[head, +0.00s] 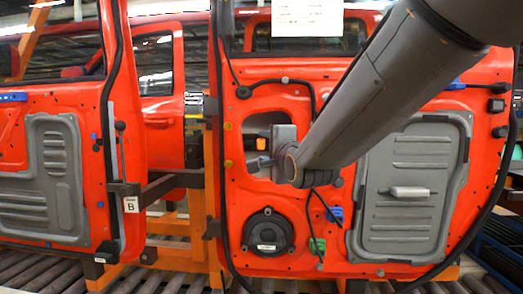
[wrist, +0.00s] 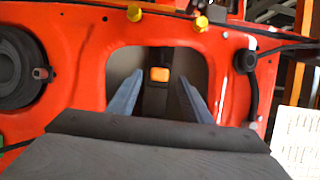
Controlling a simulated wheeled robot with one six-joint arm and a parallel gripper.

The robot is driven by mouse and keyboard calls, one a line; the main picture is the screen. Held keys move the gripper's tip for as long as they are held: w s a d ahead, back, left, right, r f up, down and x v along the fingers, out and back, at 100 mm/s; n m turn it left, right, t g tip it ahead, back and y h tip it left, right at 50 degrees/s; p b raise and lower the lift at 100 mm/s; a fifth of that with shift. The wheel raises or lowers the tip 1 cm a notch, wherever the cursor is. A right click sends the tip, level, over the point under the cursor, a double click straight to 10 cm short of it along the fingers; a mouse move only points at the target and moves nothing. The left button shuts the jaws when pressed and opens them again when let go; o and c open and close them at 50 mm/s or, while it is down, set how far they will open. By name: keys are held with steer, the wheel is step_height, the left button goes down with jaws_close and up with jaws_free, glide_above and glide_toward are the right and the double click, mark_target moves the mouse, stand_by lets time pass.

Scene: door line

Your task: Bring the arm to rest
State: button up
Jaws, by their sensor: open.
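My arm (head: 385,85) reaches from the upper right down to the red door panel (head: 345,82) in the middle of the head view. My gripper (head: 264,151) is at the panel's rectangular opening. In the wrist view the two blue-grey fingers of my gripper (wrist: 158,98) stand apart at the same opening, with nothing held between them. An orange block (wrist: 159,74) on a dark strip shows beyond and between the fingertips. I cannot tell how deep the fingers reach into the opening.
A round black speaker (head: 268,232) sits below the opening. A grey cover with a pale handle (head: 409,192) is to the right. A white sheet (head: 307,17) hangs above. Another red door (head: 88,130) stands to the left, with rollers (head: 150,280) underneath.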

steer(key=shift+s+d, duration=0.15)
steer(key=shift+s, duration=0.55)
steer(key=s+d+f+n+g+h, duration=0.1)
steer(key=s+d+f+n+g, duration=0.15)
steer(key=f, duration=0.55)
steer(key=s+d+f+n+g+h, duration=0.2)
steer(key=s+d+f+g, duration=0.15)
steer(key=f, duration=0.55)
steer(key=s+d+f+n+g+h, duration=0.1)
steer(key=s+d+f+n+g, duration=0.2)
steer(key=f, duration=0.5)
steer(key=s+d+f+n+g, duration=0.3)
steer(key=s+f, duration=0.3)
steer(key=s, duration=0.3)
steer(key=s+d+f+n+g+h, duration=0.1)
steer(key=s+d+f+n+g, duration=0.3)
steer(key=s+f, duration=0.3)
steer(key=s, duration=0.3)
steer(key=shift+d+g, duration=0.15)
steer(key=shift+g, duration=0.15)
steer(key=shift+s, duration=0.35)
steer(key=shift+c, duration=0.4)
